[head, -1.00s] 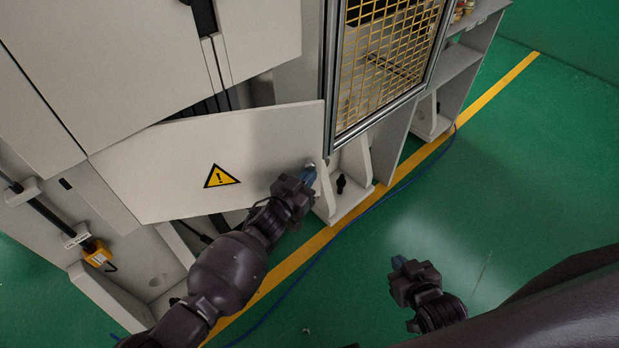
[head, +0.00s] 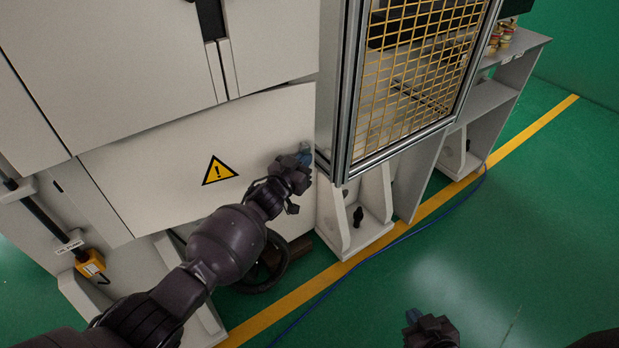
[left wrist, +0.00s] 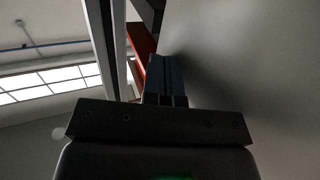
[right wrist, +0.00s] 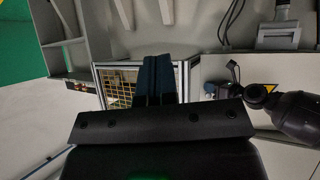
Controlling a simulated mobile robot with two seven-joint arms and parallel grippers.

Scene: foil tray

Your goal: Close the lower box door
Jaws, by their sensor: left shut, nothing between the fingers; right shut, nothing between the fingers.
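The lower box door (head: 150,170) is a light panel with a yellow warning triangle. In the head view it lies nearly flush with the cabinet front. My left gripper (head: 304,154) is shut and empty at the door's right edge, against or very close to its outer face. In the left wrist view the shut fingers (left wrist: 165,75) are beside a broad pale surface (left wrist: 250,70), likely the door. My right gripper (head: 413,316) is low in the head view, away from the door. Its fingers show shut and empty in the right wrist view (right wrist: 158,75).
A yellow mesh guard in a metal frame (head: 350,90) stands just right of the door. A handwheel (head: 265,280) is below it. A blue cable (head: 400,238) runs along the yellow floor line. The green floor at right is clear.

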